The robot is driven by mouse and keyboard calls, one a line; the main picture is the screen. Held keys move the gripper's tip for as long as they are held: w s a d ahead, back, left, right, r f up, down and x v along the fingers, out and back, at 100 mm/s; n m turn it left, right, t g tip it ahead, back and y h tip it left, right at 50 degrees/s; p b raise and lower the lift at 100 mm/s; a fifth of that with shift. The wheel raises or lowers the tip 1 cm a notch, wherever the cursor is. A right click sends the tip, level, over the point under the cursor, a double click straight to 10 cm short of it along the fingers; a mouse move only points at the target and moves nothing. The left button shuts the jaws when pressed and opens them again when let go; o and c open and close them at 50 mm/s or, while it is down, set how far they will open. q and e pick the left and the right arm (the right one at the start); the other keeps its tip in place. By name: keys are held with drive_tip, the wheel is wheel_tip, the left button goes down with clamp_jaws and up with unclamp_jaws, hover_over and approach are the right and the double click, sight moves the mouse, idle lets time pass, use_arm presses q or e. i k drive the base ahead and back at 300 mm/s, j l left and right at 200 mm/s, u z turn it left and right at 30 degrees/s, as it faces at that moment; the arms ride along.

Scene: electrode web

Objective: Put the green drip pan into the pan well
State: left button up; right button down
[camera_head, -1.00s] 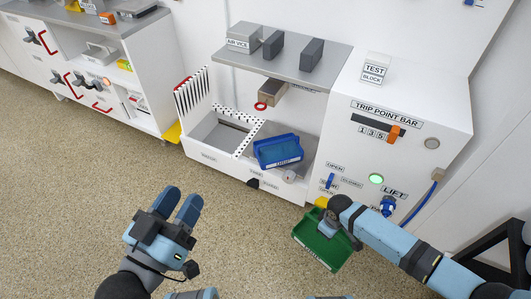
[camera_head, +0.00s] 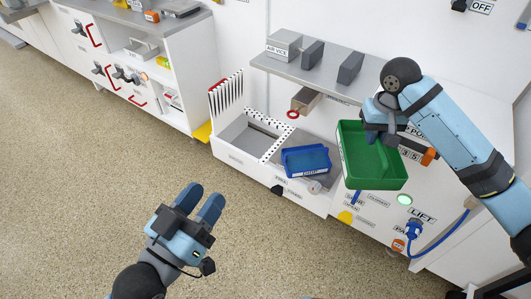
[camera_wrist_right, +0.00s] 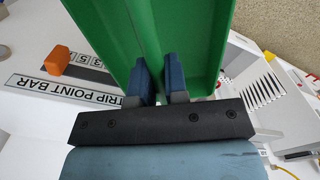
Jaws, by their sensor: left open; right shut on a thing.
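The green drip pan (camera_head: 372,165) is held up in front of the right part of the white machine. My right gripper (camera_head: 383,128) is shut on the pan's wall. In the right wrist view the two blue fingers (camera_wrist_right: 158,82) pinch a wall of the green pan (camera_wrist_right: 200,40). My left gripper (camera_head: 205,208) is open and empty over the floor, in front of the machine. A recessed white bay (camera_head: 243,137) with a slotted edge lies left of a blue tray (camera_head: 306,159). I cannot tell which opening is the pan well.
A grey shelf (camera_head: 315,72) with the air vice and dark blocks overhangs the bay. A brown block with a red ring (camera_head: 300,104) hangs below it. A blue hose (camera_head: 440,235) is at right. The floor at left is clear.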

sight(251, 152)
drive_tip(key=i+j+u, duration=0.65)
drive_tip(key=i, duration=0.2)
drive_tip(key=i+j+u, duration=0.3)
drive_tip(key=i, duration=0.15)
drive_tip(key=i+j+z, duration=0.25)
drive_tip(key=z, duration=0.2)
drive_tip(key=i+j+z, duration=0.25)
drive_tip(key=z, duration=0.2)
